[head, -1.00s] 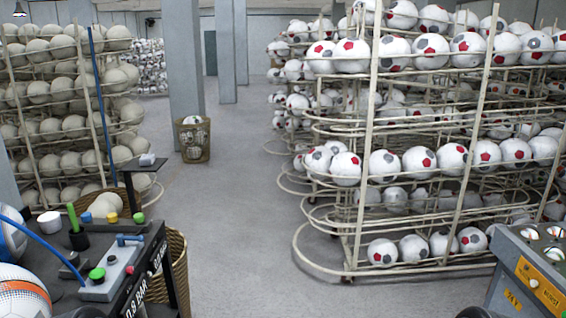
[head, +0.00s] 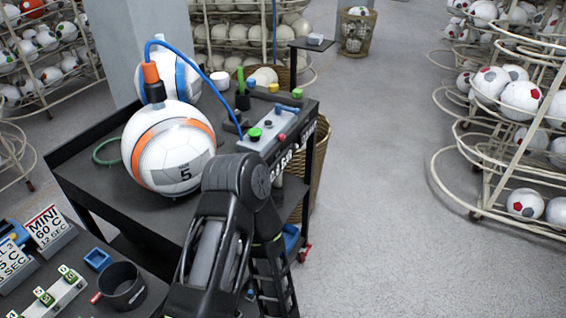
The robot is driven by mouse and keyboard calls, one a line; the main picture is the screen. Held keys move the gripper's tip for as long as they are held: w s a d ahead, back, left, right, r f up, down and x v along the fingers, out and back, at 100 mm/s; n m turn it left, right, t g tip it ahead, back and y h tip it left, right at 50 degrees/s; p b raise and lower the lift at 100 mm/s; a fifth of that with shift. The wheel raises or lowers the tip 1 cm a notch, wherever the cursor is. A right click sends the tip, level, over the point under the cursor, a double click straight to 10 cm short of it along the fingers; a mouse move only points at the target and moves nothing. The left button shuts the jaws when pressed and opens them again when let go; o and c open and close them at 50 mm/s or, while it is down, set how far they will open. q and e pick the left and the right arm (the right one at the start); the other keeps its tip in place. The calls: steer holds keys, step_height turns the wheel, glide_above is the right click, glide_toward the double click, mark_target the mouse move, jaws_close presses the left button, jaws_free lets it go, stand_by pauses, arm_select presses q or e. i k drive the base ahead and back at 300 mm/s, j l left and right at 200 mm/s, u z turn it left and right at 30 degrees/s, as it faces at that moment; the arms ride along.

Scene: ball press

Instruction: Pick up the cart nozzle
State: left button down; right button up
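The cart nozzle (head: 152,80) has an orange upper part and a black lower part. It stands upright at the top of a white ball with an orange band and a 5 (head: 168,165) on the dark cart (head: 90,155). I cannot tell if it touches the ball. A blue hose (head: 202,70) runs from its top across to the right side of the cart. A black arm of mine rises from the bottom in front of the cart. Neither gripper can be made out.
A blue-and-white ball (head: 183,76) is behind the nozzle. A grey control block (head: 268,130) with coloured knobs lies along the cart's right edge. A black mug (head: 123,288) and signs (head: 48,226) stand at lower left. Ball racks (head: 500,110) stand right, with clear floor between.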

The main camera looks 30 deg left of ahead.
mark_target(154, 87)
steer(key=u, duration=1.55)
steer(key=k+l, duration=0.4)
steer(key=l, duration=0.15)
steer(key=k+l, duration=0.4)
steer(key=l, duration=0.15)
